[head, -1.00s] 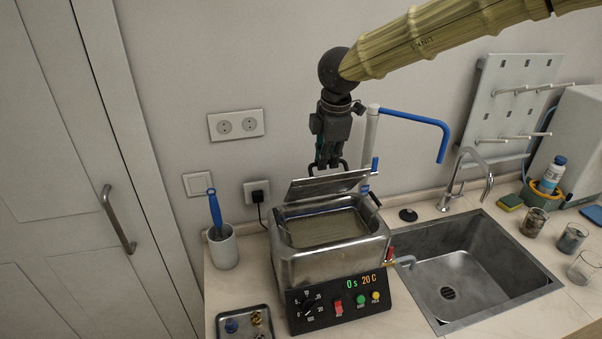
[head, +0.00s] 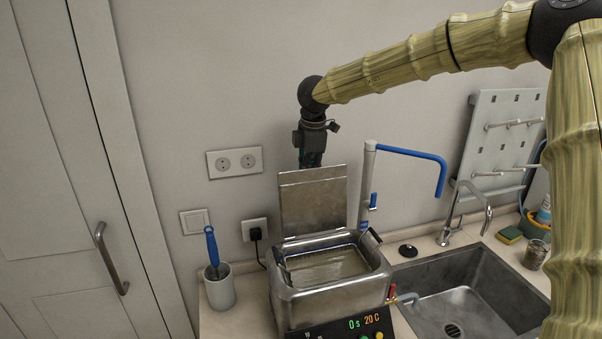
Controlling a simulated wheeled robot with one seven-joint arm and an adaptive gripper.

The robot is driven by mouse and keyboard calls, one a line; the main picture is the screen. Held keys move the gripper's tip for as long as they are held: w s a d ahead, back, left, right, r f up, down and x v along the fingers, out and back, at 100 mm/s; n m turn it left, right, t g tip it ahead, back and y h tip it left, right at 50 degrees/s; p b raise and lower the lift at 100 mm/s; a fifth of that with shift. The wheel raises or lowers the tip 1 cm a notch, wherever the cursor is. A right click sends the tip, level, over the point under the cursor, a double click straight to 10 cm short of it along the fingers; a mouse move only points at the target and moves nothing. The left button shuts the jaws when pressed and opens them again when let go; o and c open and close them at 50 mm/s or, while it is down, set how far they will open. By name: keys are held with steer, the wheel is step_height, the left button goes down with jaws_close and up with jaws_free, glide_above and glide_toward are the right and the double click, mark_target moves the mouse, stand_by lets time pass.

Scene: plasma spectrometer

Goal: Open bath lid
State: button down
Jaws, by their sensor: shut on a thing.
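The metal bath (head: 330,302) stands on the counter with its top open and liquid visible inside. Its lid (head: 314,200) stands nearly upright along the rear edge of the bath. My gripper (head: 311,163) is behind the lid's upper edge and is shut on the lid's handle. The fingertips and the handle are hidden behind the lid.
A blue-armed tap on a grey post (head: 367,185) rises close to the right of the lid. The sink (head: 470,295) lies to the right. A white cup (head: 220,288) with a blue-handled brush stands to the left. Wall sockets (head: 235,162) are behind.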

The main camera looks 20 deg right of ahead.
steer(key=shift+w, duration=0.35)
steer(key=c, duration=1.6)
jaws_free()
steer(key=shift+w, duration=0.1)
steer(key=shift+o, duration=0.3)
steer(key=shift+w+f, duration=0.1)
steer(key=shift+f, duration=0.15)
steer(key=shift+s+f, duration=0.15)
steer(key=shift+s, duration=0.05)
step_height(320, 180, up, 13)
steer(key=s, duration=0.2)
